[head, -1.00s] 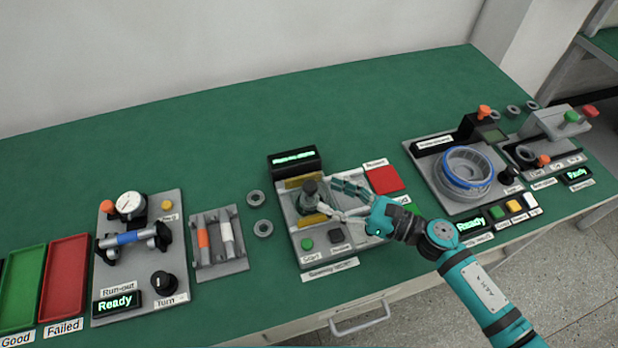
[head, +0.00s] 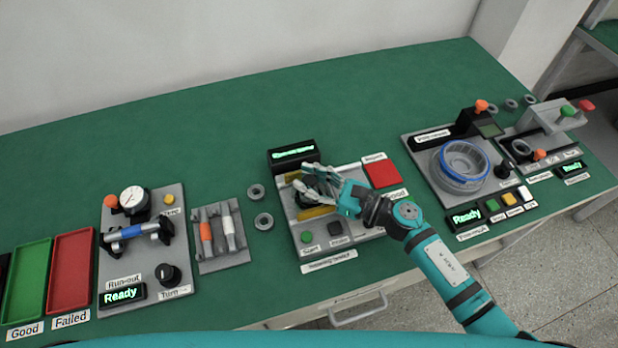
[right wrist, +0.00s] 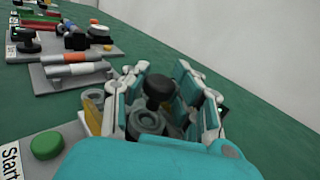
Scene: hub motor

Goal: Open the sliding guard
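The station with the guard (head: 340,232) is a grey unit in the middle of the bench. Two yellow panels, the near one (head: 317,211) and the far one (head: 293,176), flank its dark, round centre part; I take them to be the guard. My right gripper (head: 312,181) is over this centre and covers much of it. In the right wrist view its fingers (right wrist: 160,98) are spread on both sides of a dark knob (right wrist: 158,88) above a grey round part (right wrist: 147,122). Finger contact is unclear. My left gripper is not in view.
The station has a lit display (head: 293,153), a green start button (head: 307,237) and a red tray (head: 382,173). A run-out fixture (head: 140,250) and a two-tool holder (head: 220,240) stand left. A unit with a blue-ringed hub (head: 462,165) stands right. Bare bench lies behind.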

